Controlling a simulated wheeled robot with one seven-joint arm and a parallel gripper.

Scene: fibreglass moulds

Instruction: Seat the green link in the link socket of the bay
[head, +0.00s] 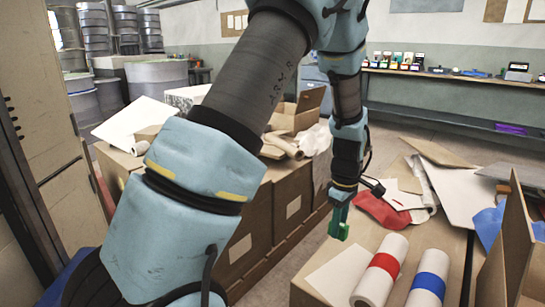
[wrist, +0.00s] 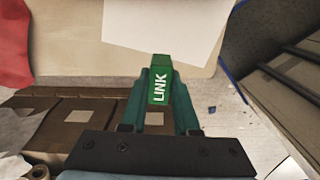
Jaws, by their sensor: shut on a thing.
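The green link (wrist: 158,92), a small block with white letters reading LINK, is held between the fingers of my gripper (wrist: 158,85) in the wrist view. In the head view my gripper (head: 341,212) hangs at the end of the arm, left of the cardboard-topped work surface. The green link (head: 339,231) shows at its fingertips, pointing down and held clear of the surface. I cannot make out the bay or its link socket in either view.
Rolls with a red band (head: 384,266) and a blue band (head: 429,288) lie on the near work surface (head: 456,240). A red cloth (head: 380,211), boards and an upright cardboard piece (head: 513,245) crowd its right and back. Cardboard boxes (head: 290,215) stand left of my gripper. A white sheet (head: 338,272) lies flat.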

